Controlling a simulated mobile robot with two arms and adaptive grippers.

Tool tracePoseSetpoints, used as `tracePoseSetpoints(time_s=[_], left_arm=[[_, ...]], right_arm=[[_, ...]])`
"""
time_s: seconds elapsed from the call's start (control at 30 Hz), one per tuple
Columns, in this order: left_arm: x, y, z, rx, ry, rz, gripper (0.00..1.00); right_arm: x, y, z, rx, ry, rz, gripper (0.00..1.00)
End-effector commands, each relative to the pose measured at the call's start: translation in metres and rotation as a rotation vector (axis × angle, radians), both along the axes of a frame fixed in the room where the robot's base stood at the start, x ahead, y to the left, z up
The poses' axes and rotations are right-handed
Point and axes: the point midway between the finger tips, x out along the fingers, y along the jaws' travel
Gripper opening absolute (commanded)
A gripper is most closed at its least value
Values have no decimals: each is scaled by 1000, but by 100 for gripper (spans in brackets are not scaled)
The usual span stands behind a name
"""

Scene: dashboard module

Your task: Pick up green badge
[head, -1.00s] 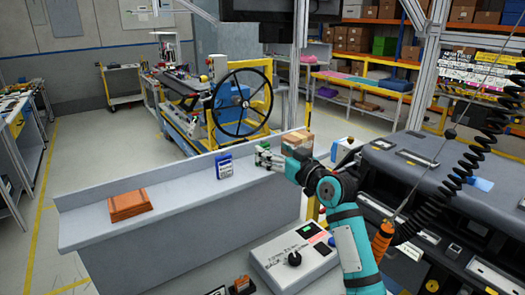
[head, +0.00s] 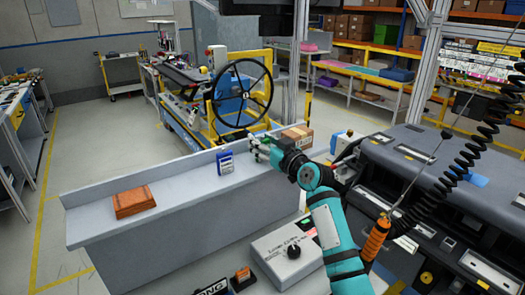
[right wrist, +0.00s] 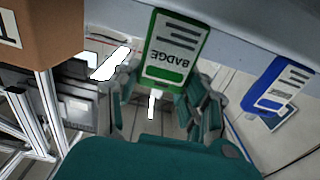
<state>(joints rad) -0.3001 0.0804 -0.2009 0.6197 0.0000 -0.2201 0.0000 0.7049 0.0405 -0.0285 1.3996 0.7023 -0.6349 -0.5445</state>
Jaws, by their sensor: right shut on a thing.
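The green badge (right wrist: 172,50), with a white face and the word BADGE upside down, is between the fingers of my right gripper (right wrist: 168,100) in the right wrist view. The gripper is shut on it. In the head view my right gripper (head: 258,149) is over the grey ledge, and I cannot make out the green badge clearly there. A blue badge (head: 225,162) stands on the ledge to the left of the gripper. It also shows at the right in the right wrist view (right wrist: 272,88). My left gripper is not in view.
A cardboard box (head: 298,135) stands on the ledge (head: 185,193) right of the gripper. A brown-orange box (head: 134,201) lies at its left end. A grey control box (head: 291,252) is in front. A dark dashboard (head: 440,160) and coiled cable are at right.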

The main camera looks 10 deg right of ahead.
Motion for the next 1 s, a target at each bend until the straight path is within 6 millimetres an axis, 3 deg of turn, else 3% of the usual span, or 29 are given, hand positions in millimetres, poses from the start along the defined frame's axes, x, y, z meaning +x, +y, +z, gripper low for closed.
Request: tracePoseSetpoints(time_s=[0.1,0.43,0.7,1.0], left_arm=[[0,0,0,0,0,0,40],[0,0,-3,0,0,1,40],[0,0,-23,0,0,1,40],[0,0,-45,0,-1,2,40]], right_arm=[[0,0,0,0,1,0,14],[0,0,3,-1,-1,0,14],[0,-1,34,-2,-8,-1,14],[-69,0,37,-2,-5,0,14]])
